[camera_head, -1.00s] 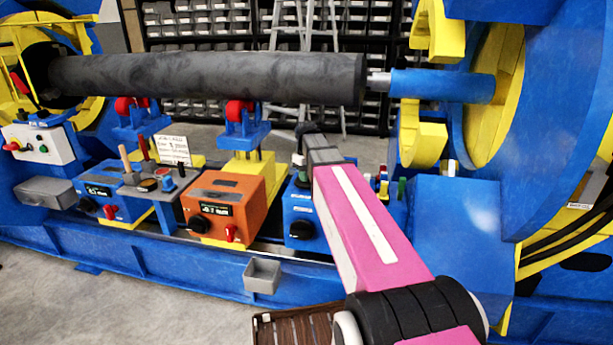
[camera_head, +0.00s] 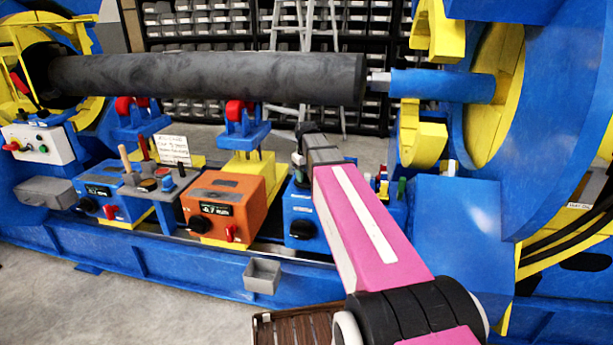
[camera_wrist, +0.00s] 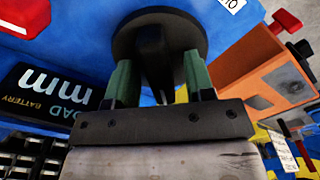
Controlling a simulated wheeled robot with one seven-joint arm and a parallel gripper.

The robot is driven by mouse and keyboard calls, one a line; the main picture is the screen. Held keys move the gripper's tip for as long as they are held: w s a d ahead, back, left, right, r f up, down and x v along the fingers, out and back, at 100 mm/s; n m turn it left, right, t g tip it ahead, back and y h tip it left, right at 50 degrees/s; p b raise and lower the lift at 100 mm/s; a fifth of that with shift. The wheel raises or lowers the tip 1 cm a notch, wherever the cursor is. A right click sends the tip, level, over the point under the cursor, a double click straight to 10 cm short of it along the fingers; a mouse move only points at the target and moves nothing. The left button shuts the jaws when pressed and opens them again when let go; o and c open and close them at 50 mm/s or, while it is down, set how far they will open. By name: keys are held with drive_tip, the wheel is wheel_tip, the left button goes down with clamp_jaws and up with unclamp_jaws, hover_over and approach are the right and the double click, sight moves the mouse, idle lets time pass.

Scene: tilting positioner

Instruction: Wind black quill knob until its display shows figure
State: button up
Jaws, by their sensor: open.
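A black round knob (camera_wrist: 150,45) with a raised grip bar is on the face of a blue box. In the head view this appears to be the right blue box (camera_head: 297,205), with its knob (camera_head: 302,230) low on the left. My gripper (camera_wrist: 155,80) is open, and its green-padded fingers stand either side of the bar in the wrist view. I cannot tell whether they touch the knob. A dark display (camera_wrist: 45,95) beside the knob shows upside-down "mm" lettering; its figure is out of view. My arm hides part of this box in the head view.
An orange box (camera_head: 245,190) with a black knob, red lever and lit display stands to the left. Another blue box (camera_head: 98,190) stands farther left. A white card (camera_head: 174,149) stands behind them. A grey cylinder (camera_head: 210,77) spans above. A grey bin (camera_head: 262,275) hangs in front.

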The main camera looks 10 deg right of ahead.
wheel_tip(320, 180, up, 11)
idle(0.7)
drive_tip(key=shift+s+f, duration=0.1)
